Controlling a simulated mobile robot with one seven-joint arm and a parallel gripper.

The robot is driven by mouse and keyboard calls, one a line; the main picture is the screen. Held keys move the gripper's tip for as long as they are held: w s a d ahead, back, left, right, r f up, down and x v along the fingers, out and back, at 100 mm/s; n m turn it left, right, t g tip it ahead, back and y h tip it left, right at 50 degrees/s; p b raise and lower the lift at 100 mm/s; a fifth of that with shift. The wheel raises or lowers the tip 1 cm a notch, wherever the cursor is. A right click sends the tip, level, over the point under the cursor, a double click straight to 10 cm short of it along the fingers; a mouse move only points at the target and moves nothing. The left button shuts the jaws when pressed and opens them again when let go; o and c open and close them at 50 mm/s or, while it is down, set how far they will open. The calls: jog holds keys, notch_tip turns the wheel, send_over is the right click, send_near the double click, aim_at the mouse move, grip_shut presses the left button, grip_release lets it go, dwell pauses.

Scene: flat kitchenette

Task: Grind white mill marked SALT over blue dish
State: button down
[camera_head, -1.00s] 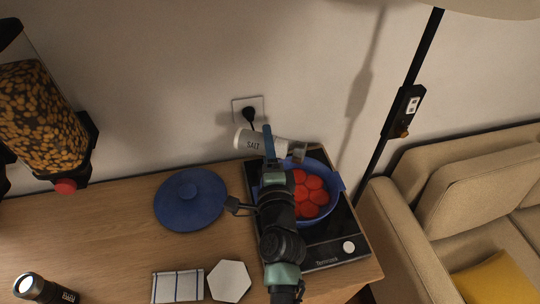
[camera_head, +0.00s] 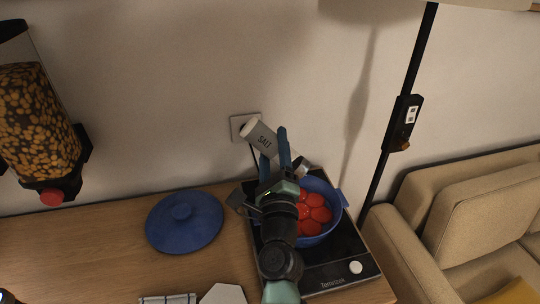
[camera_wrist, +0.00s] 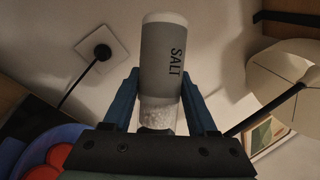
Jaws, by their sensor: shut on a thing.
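The white mill marked SALT (camera_head: 266,140) is held in my gripper (camera_head: 273,158), tilted, with its white end up and left. Its clear lower end points down and right toward the blue dish (camera_head: 333,222). In the wrist view the mill (camera_wrist: 162,55) stands between the two blue fingers of my gripper (camera_wrist: 160,100), and its clear part shows white grains. The dish holds several red round pieces (camera_head: 314,208) and sits on a black hot plate. My gripper and arm hide the dish's left side.
The black hot plate (camera_head: 345,254) stands at the counter's right end. A blue lid (camera_head: 185,222) lies to its left. A wall socket (camera_head: 240,124) with a plug is behind the mill. A dispenser (camera_head: 40,130) stands far left, a lamp pole (camera_head: 402,110) right.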

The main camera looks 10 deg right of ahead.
jog(key=shift+w, duration=0.2)
dwell(0.5)
jog(key=shift+w+b, duration=0.35)
jog(key=shift+w, duration=0.4)
jog(key=shift+w, duration=0.1)
jog(key=shift+s+a+r, duration=0.1)
jog(key=shift+s+a, duration=0.1)
jog(key=shift+s+a+p, duration=0.75)
jog(key=shift+s+p, duration=0.05)
jog(key=shift+s, duration=0.05)
jog(key=shift+s+d, duration=0.2)
jog(key=shift+s+d, duration=0.75)
jog(key=shift+d, duration=0.05)
